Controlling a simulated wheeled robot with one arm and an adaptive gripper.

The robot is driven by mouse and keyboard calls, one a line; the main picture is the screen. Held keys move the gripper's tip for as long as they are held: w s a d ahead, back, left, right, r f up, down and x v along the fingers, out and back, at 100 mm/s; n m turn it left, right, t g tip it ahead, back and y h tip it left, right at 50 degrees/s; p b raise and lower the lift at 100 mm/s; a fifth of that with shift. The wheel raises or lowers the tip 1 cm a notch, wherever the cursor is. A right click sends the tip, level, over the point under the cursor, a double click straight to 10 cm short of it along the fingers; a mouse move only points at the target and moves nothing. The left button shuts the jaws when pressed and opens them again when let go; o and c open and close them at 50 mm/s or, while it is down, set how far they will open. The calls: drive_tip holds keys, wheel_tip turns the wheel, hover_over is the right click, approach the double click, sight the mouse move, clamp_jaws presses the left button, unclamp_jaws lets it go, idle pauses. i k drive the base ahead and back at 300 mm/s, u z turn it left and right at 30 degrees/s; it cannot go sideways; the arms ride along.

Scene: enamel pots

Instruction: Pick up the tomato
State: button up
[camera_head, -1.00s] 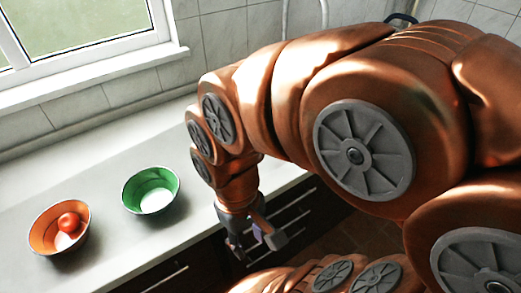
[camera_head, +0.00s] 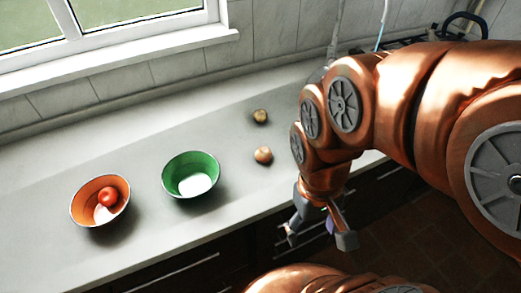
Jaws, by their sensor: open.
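The red tomato (camera_head: 108,197) lies inside the orange bowl (camera_head: 84,214), which stands on the grey counter at the left. My gripper (camera_head: 318,238) is open and empty. It points down in front of the counter's front edge, well to the right of the tomato and apart from it.
The wall and window sill bound the back. Dark drawers (camera_head: 205,275) are below the counter.

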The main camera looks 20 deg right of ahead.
sight(263, 155)
drive_tip(key=k, duration=1.3)
drive_tip(key=u, duration=0.7)
drive_tip(key=i, duration=1)
drive_tip(key=u, duration=0.2)
